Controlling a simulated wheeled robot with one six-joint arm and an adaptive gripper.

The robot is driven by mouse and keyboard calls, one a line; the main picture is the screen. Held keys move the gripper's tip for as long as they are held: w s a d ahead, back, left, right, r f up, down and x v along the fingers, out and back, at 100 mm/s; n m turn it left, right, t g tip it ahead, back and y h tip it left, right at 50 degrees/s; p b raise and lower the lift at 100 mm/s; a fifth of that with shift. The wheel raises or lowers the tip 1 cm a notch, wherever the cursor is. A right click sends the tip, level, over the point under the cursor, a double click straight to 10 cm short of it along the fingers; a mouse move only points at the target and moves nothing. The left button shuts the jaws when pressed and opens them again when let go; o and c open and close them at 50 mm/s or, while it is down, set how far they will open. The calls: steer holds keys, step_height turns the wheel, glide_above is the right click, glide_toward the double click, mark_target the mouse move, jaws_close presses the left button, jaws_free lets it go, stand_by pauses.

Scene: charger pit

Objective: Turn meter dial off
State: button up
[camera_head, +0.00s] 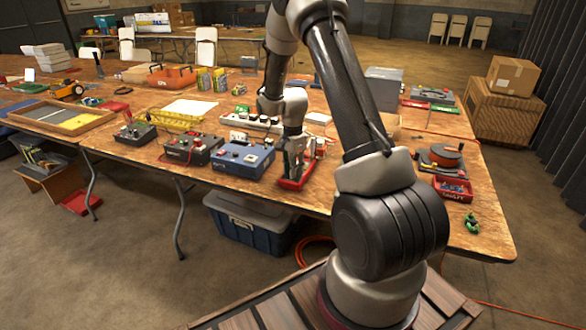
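My gripper (294,168) points down at the front edge of the wooden table, just right of the blue box. A red-edged item (291,184) lies right under it, and the gripper covers most of it. This may be the meter, but its dial and face are hidden. I cannot tell whether the fingers touch it or whether they are open or shut. A blue box with knobs (242,160), a dark box with red parts (192,149) and a smaller dark box with knobs (135,133) stand in a row to the left. Their settings are too small to read.
A white strip with dark round parts (250,122) lies behind the boxes. A red parts tray (453,188) and an orange reel (440,157) are at the table's right. A wooden tray (62,117) is at the left. A blue bin (245,222) stands under the table (330,185).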

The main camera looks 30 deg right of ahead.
jaws_close()
steer(key=shift+n, duration=0.3)
steer(key=n, duration=1.1)
steer(key=shift+n, duration=0.3)
steer(key=n, duration=1.1)
steer(key=shift+n, duration=0.4)
steer(key=o, duration=0.9)
jaws_free()
